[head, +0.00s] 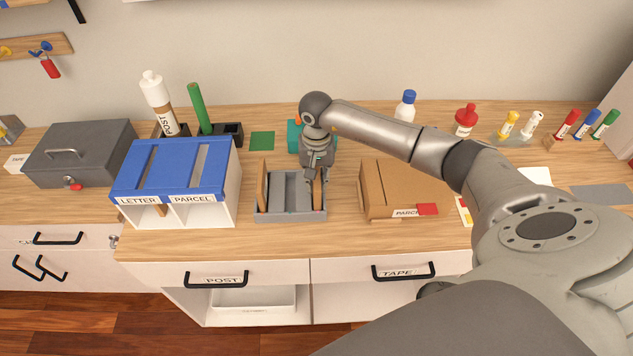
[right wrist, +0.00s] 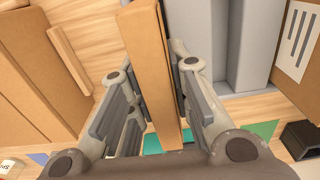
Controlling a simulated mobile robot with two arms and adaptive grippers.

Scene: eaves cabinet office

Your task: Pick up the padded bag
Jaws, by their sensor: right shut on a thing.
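The padded bag, a flat brown upright piece (head: 317,192), stands in the right-hand slot of the grey rack (head: 290,215). Its top edge runs between my fingers in the right wrist view (right wrist: 149,55). My right gripper (head: 318,172) points down over that slot and is shut on the bag, with a finger on each side; it also shows in the right wrist view (right wrist: 158,105). The gripper hides part of the bag in the head view. My left gripper is not in view.
Another brown flat piece (head: 262,186) stands in the rack's left slot. A blue-topped letter and parcel sorter (head: 175,170) is left of the rack. A cardboard parcel box (head: 400,188) is close on the right. A teal object (head: 293,136) sits behind the gripper. Bare counter lies in front.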

